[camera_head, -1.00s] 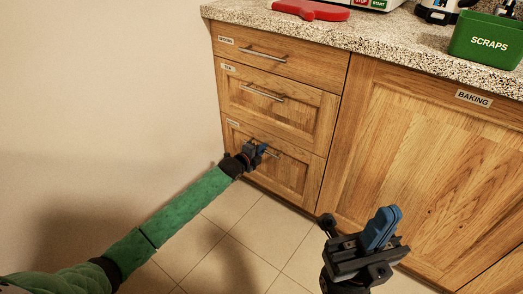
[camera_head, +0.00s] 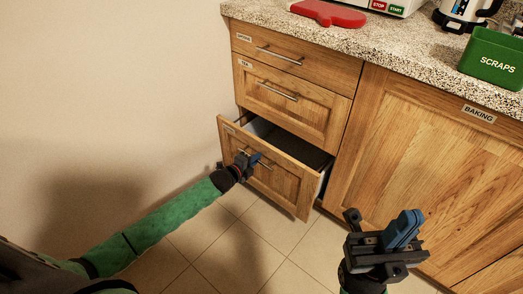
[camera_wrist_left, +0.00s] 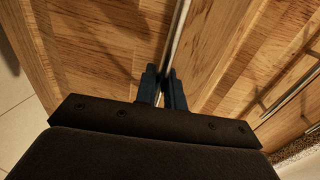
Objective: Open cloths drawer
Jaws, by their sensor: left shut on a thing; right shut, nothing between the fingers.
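The bottom drawer (camera_head: 285,187) of the wooden cabinet stands partly pulled out, and its dark inside shows. Its label is too small to read. My left gripper (camera_head: 250,162) is at its front, shut on the metal bar handle (camera_head: 265,164). In the left wrist view the blue fingers (camera_wrist_left: 165,82) close around the handle (camera_wrist_left: 181,30). My right gripper (camera_head: 403,232) is shut and empty, in front of the baking cabinet door, apart from the drawer.
Two shut drawers, the middle one (camera_head: 310,108) and the top one (camera_head: 320,65), are above. The baking door (camera_head: 430,160) is shut. On the counter (camera_head: 385,45) are a red board (camera_head: 327,13) and a green scraps bin (camera_head: 493,60). Tiled floor (camera_head: 240,250) is clear in front.

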